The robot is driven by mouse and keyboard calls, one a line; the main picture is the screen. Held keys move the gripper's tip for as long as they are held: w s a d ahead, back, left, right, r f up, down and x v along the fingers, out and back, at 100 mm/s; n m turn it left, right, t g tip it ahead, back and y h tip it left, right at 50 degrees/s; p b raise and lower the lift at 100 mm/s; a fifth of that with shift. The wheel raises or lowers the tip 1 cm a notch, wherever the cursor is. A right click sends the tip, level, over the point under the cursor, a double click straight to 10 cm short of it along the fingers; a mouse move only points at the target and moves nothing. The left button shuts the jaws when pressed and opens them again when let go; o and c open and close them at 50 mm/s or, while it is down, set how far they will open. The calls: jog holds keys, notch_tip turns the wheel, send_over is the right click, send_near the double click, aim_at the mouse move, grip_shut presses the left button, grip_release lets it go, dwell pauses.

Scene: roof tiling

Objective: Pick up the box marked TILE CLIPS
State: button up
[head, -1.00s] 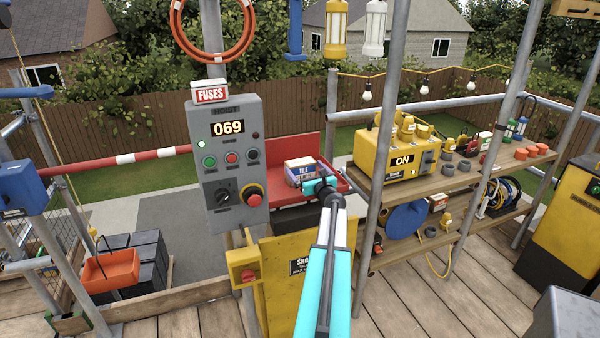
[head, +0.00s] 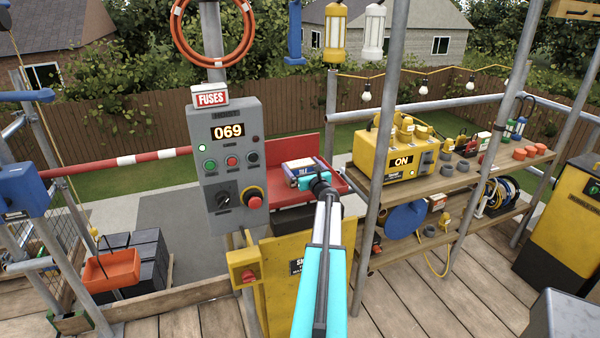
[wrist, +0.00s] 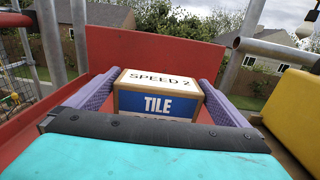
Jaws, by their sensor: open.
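The TILE CLIPS box (head: 303,163) sits in the red tray (head: 333,184) behind the hoist panel. In the wrist view the box (wrist: 158,103) shows a white top printed "SPEED 2" and a blue front reading "TILE"; the lower line is partly hidden by my gripper's body. My gripper (wrist: 159,78) is open, with one purple finger along the box's left side and the other along its right. A narrow gap shows at the right finger; I cannot tell whether the left one touches. In the head view my gripper (head: 302,172) reaches over the tray's front to the box.
The hoist panel (head: 228,165), showing 069, stands close left of my arm. A grey pole (head: 388,130) and a yellow power unit (head: 392,158) stand to the right. The tray's red back wall (wrist: 150,48) rises behind the box. A yellow gate (head: 285,275) lies below.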

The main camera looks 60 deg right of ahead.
jog(key=shift+w+d, duration=0.35)
jog(key=shift+w, duration=0.2)
jog(key=c, duration=1.2)
